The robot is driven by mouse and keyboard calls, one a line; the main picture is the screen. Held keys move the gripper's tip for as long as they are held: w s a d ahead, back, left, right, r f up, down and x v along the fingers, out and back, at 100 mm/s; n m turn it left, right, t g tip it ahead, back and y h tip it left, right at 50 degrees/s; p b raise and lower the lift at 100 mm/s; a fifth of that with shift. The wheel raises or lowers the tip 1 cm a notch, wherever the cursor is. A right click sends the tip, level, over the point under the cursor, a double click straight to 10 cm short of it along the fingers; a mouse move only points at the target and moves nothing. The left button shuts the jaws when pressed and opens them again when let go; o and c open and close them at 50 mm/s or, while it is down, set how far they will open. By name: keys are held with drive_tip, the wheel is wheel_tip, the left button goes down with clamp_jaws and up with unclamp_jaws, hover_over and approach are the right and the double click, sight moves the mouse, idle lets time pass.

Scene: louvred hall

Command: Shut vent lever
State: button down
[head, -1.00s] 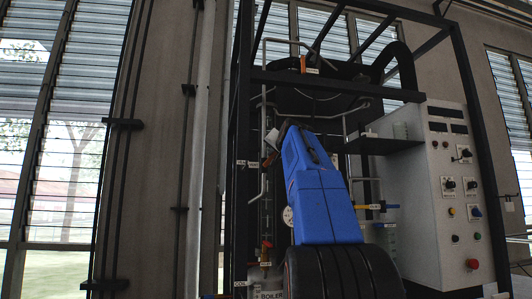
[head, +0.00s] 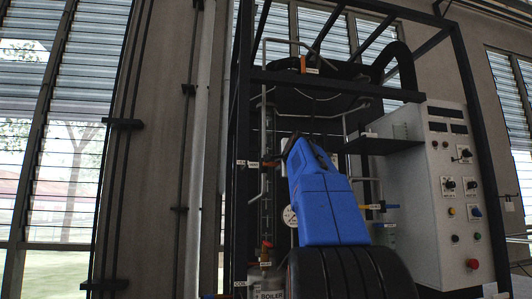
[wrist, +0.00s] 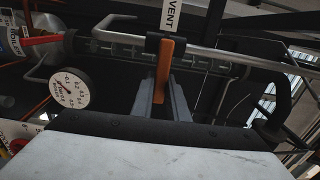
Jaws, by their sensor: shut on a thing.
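The orange vent lever (wrist: 163,72) stands across a grey pipe (wrist: 215,55) in the wrist view, below a white label reading VENT (wrist: 172,15). My gripper (wrist: 162,98) has its two grey fingers closed on the lever's free end, one on each side. In the head view the lever (head: 269,163) shows left of my blue arm, roughly level and crosswise to the upright pipe. My gripper's fingers are hidden behind my arm in that view.
A round dial gauge (wrist: 69,88) sits left of the lever in the wrist view, near a red handle (wrist: 40,40). A black frame (head: 243,130) surrounds the rig.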

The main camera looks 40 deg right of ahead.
drive_tip(key=c, duration=1.6)
unclamp_jaws()
drive_tip(key=shift+c, duration=0.2)
drive_tip(key=v, duration=0.7)
drive_tip(key=v, duration=1.7)
drive_tip(key=shift+s, duration=0.25)
